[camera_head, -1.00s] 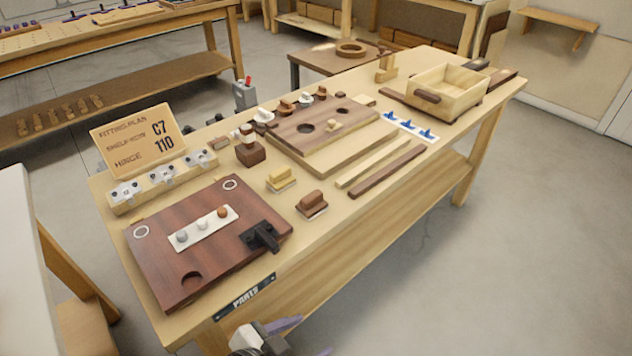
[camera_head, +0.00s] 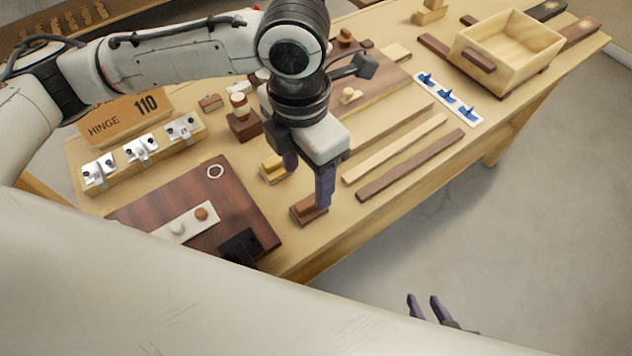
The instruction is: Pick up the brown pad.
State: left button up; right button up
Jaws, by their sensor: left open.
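The brown pad (camera_head: 303,210) is a small dark brown block on a flat base, lying on the bench right of the dark red board. My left gripper (camera_head: 307,188) points down over it with its purple fingers apart. One finger hides the pad's right part; I cannot tell whether it touches the pad. Nothing shows held between the fingers. My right gripper (camera_head: 427,307) is low in the view, in front of the bench, with its two purple fingers apart and empty.
A yellow pad (camera_head: 272,169) lies just behind the brown pad. The dark red board (camera_head: 160,205) is to the left. Light and dark strips (camera_head: 412,164) lie to the right. A brown block with a stacked knob (camera_head: 243,124) stands behind. The bench's front edge is close.

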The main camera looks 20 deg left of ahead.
aim_at(309, 201)
pick_arm(q)
jog(key=shift+a+f, duration=0.25)
jog(key=shift+a, duration=0.05)
notch_tip(309, 201, down, 4)
jog(key=shift+r, duration=0.2)
jog(key=shift+w+d+f, duration=0.15)
jog(key=shift+f, duration=1.3)
jog(key=shift+w+d+f, duration=0.1)
jog(key=shift+d+f, duration=0.05)
jog(key=shift+f, duration=1.3)
jog(key=c, duration=1.1)
notch_tip(309, 201, up, 10)
jog(key=shift+r, duration=0.1)
jog(key=shift+c, duration=0.2)
jog(key=o, duration=0.5)
jog(key=shift+c, duration=0.2)
jog(key=c, duration=0.3)
jog(key=shift+c, duration=0.3)
